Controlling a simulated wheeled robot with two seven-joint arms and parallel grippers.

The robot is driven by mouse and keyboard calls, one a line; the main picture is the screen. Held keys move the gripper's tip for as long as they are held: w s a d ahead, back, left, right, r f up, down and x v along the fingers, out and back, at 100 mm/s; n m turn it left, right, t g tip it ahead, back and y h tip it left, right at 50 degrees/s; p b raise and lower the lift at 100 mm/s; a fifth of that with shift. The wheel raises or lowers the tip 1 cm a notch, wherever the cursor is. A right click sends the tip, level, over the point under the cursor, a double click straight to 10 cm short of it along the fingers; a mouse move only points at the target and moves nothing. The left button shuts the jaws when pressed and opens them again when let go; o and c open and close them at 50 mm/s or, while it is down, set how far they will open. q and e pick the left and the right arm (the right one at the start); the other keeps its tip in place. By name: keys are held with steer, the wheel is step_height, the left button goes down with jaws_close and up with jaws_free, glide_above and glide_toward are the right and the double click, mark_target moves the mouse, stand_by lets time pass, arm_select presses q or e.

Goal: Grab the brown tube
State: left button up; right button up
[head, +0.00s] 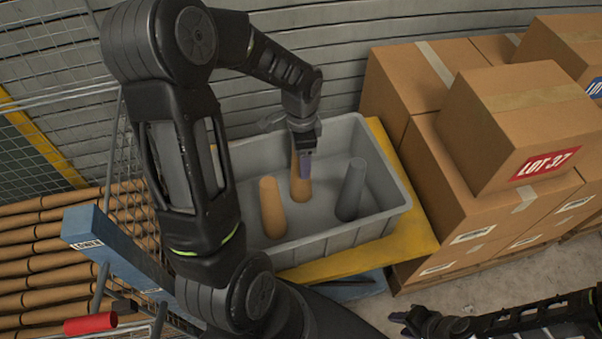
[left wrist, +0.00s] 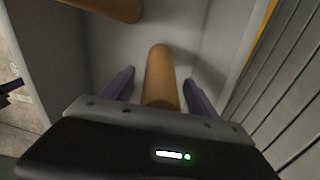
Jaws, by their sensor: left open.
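A grey bin (head: 398,208) holds two brown tubes and a grey tube (head: 351,190), all standing. One brown tube (head: 271,207) stands at the left. The other brown tube (head: 300,186) is in the middle, under my left gripper (head: 304,165), which partly hides it. In the left wrist view, the purple fingers of this gripper (left wrist: 159,76) are spread, one on each side of a brown tube (left wrist: 160,88), with gaps showing. Another brown tube (left wrist: 112,8) is at the top edge there. My right gripper (head: 405,320) is low at the right, away from the bin; its finger gap is unclear.
The bin stands on a yellow surface (head: 400,248). Stacked cardboard boxes (head: 520,120) are close on its right. A corrugated wall (head: 330,40) is behind. A cart with a blue bar (head: 115,245) and several stacked brown tubes (head: 40,265) are at the left.

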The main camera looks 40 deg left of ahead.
stand_by(0.6)
arm_select(q)
jaws_close()
stand_by(0.6)
